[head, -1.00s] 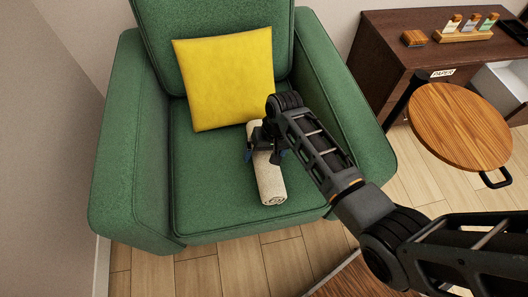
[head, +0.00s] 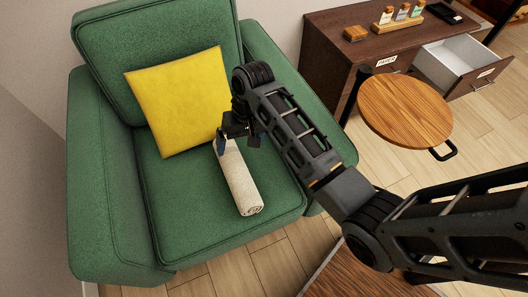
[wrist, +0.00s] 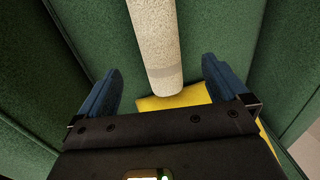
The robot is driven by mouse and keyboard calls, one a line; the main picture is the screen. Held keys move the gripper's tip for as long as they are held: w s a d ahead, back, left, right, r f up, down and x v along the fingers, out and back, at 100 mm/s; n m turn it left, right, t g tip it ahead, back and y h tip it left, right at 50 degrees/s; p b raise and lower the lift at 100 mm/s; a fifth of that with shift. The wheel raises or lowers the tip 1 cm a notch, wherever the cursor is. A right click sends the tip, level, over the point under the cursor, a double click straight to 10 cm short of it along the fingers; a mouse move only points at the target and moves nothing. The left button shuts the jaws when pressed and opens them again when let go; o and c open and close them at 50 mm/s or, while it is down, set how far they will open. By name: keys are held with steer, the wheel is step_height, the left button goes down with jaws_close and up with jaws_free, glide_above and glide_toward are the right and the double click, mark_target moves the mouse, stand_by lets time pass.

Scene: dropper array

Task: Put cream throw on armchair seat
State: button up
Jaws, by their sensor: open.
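The cream throw (head: 239,182) is a rolled cylinder lying on the green armchair seat (head: 187,205), its near end close to the seat's front edge. My gripper (head: 238,142) is open above the throw's far end, beside the yellow cushion. In the wrist view the throw (wrist: 155,45) runs between the two blue fingers of my gripper (wrist: 160,88), with gaps on both sides and no finger touching it. In the head view my gripper hides part of the throw's far end.
A yellow cushion (head: 178,100) leans on the armchair's backrest. A round wooden side table (head: 405,110) stands to the right. A dark cabinet (head: 330,62) with an open white drawer (head: 465,62) stands behind it. The left part of the seat is clear.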

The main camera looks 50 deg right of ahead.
mark_target(243, 182)
steer(key=s+a+f+t, duration=0.1)
steer(key=s, duration=0.1)
steer(key=s+a+f+t, duration=0.1)
steer(key=s+f, duration=0.1)
steer(key=s+a+f, duration=0.1)
steer(key=s+a, duration=0.1)
steer(key=s, duration=0.1)
steer(key=shift+f+t, duration=0.4)
steer(key=shift+t+h, duration=0.5)
steer(key=shift+t, duration=0.3)
steer(key=s, duration=0.1)
steer(key=s+a, duration=0.1)
steer(key=s, duration=0.3)
steer(key=shift+a+f, duration=0.15)
steer(key=shift+a, duration=0.1)
steer(key=s+r+n+t+h, duration=0.2)
steer(key=s+r+t, duration=0.3)
steer(key=s+r, duration=0.8)
steer(key=s+r+n+t, duration=0.1)
steer(key=s+r+t, duration=0.1)
steer(key=s+r, duration=0.2)
steer(key=s+r+n+t, duration=0.1)
steer(key=s+r, duration=0.3)
steer(key=r, duration=0.5)
steer(key=shift+s+d+t+y, duration=0.3)
steer(key=shift+s+t, duration=0.1)
steer(key=shift+t, duration=0.4)
steer(key=shift+r, duration=0.1)
